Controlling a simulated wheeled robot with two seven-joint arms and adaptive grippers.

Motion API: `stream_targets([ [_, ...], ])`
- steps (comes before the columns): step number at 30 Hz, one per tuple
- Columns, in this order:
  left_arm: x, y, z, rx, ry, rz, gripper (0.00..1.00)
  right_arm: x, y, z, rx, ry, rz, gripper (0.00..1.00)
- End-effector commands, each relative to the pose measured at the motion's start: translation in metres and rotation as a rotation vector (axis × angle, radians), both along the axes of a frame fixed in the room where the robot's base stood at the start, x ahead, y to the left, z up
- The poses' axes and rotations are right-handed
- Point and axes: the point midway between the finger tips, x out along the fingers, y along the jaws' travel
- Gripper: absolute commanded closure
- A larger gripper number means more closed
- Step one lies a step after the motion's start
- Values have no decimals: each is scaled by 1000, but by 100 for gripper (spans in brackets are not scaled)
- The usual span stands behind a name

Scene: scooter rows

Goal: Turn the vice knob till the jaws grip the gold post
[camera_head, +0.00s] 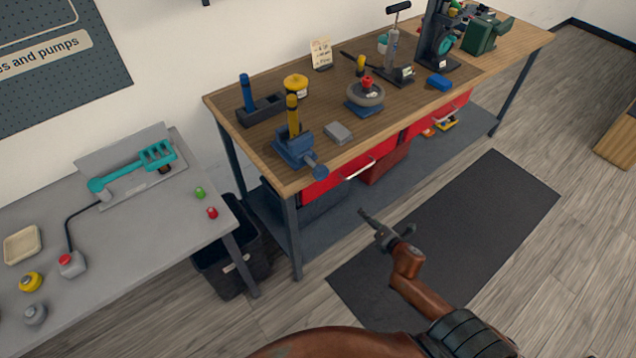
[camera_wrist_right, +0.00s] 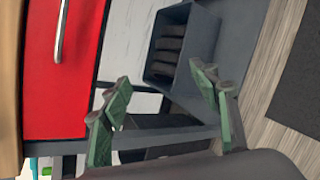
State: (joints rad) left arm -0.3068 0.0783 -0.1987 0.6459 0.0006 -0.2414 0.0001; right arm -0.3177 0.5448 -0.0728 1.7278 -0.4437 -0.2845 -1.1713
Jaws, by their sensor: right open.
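A blue vice (camera_head: 294,148) stands at the near left corner of the wooden workbench. A gold post (camera_head: 293,115) rises upright from its jaws; whether the jaws touch it I cannot tell. The vice knob (camera_head: 319,170) sticks out toward the bench's front edge. My right gripper (camera_head: 369,219) is in front of the bench, below the top, apart from the vice and to its right. In the right wrist view it is open and empty (camera_wrist_right: 165,115), with a red drawer and the lower shelf behind it. My left gripper is in neither view.
The wooden workbench (camera_head: 232,119) has red drawers (camera_head: 352,174) with a handle jutting out. A grey block (camera_head: 338,132) and a blue post in a dark holder (camera_head: 259,108) are near the vice. A black bin (camera_head: 232,279) stands between the bench and a grey table (camera_head: 150,262).

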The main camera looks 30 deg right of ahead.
Motion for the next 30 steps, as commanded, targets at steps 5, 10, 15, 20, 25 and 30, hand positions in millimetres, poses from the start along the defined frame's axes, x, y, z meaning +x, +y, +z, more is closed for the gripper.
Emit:
stream_targets([
  [5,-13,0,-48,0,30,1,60,40,60,124,-488,-186,292,44],
  [10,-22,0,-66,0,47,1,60,40,112,202,-791,-312,423,44],
  [15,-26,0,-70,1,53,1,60,37,132,232,-904,-364,459,44],
  [20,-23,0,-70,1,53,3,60,54,135,235,-912,-370,462,44],
  [25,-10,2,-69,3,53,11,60,80,137,234,-909,-368,461,44],
  [30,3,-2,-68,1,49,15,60,101,138,233,-907,-367,461,44],
])
